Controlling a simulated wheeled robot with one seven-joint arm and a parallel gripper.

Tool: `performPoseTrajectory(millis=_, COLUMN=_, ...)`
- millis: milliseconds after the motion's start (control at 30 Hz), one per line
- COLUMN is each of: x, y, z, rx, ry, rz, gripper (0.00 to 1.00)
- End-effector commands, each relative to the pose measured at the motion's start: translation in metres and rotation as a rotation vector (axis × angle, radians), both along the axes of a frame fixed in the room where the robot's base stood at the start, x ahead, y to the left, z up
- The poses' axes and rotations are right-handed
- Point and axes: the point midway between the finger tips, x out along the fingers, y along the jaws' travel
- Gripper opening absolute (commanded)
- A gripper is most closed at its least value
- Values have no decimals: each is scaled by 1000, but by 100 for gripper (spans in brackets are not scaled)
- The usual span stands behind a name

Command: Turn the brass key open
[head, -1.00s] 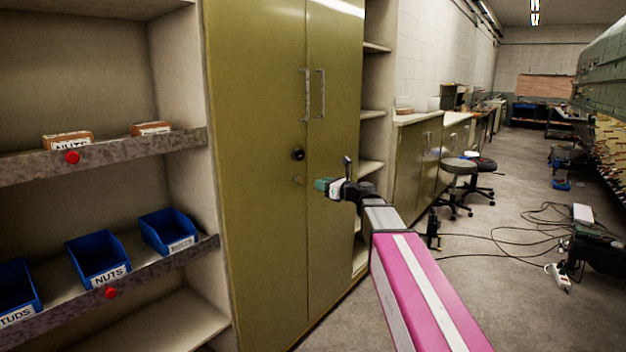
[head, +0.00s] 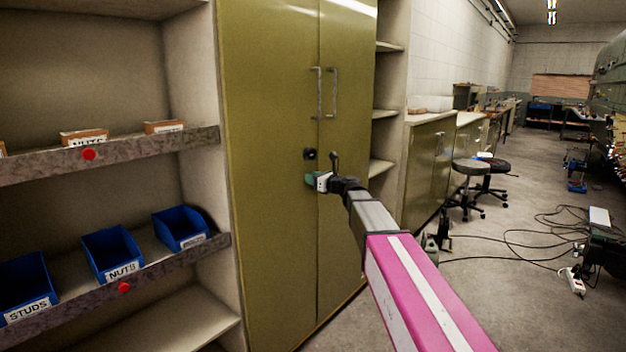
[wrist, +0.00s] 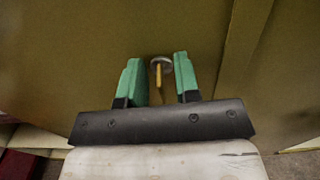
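My gripper (head: 311,179) is at the left door, below the black knob. Its two green fingers are open, one on each side of the key, with a gap visible on both sides. The fingers do not appear to touch the key. In the head view the key is hidden behind my gripper.
The tall olive cabinet (head: 268,200) has both doors shut, with two upright handles (head: 331,92) and a black knob (head: 310,154). Shelves with blue bins (head: 112,252) stand to the left. Cables (head: 530,238) lie on the floor at right.

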Motion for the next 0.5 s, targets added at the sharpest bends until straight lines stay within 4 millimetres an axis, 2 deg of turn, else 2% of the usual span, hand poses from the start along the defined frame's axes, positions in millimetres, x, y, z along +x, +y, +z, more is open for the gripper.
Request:
performPoseTrajectory(millis=67, x=0, y=0, z=0, rx=0, ry=0, rz=0, gripper=30)
performPoseTrajectory(millis=100, x=0, y=0, z=0, rx=0, ry=0, rz=0, gripper=27)
performPoseTrajectory(millis=200, x=0, y=0, z=0, rx=0, ry=0, rz=0, gripper=0)
performPoseTrajectory(millis=500, x=0, y=0, z=0, rx=-6, ry=-8, rz=1, gripper=0)
